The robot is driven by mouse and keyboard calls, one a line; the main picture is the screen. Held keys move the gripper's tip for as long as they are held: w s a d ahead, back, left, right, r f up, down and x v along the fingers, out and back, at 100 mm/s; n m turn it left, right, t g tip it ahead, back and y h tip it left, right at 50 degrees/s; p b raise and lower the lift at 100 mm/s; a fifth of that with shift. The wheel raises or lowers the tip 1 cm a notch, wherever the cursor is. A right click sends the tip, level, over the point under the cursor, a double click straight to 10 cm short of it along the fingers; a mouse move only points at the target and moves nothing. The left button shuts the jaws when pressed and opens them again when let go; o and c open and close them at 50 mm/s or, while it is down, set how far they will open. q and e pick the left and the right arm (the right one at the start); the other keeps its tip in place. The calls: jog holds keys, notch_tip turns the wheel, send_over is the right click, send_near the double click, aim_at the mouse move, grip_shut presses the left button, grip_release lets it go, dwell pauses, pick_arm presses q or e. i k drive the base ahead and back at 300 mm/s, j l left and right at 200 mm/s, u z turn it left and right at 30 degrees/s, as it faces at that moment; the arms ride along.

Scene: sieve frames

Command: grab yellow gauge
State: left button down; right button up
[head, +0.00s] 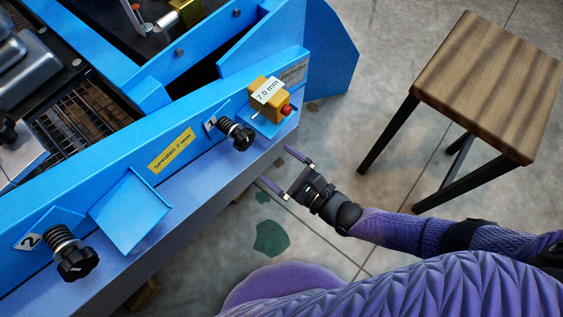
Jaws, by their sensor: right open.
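The yellow gauge (265,99) is a small block with a white "7.0 mm" label and a red knob. It sits on a small blue ledge (257,124) on the front of the blue machine, near its right end. My right gripper (274,169) is open and empty. In the picture it is below the gauge, in front of the machine's front edge, with its fingers pointing left toward the machine. It is apart from the gauge. My left gripper is not in view.
Black knob 1 (241,136) with a spring sticks out just left of the gauge. Black knob 2 (76,259) and an empty blue ledge (130,211) are farther left. A wooden stool (490,80) stands at right. Floor between stool and machine is clear.

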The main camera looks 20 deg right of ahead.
aim_at(266, 97)
jog(key=k+l, duration=0.8)
jog(key=l, duration=0.1)
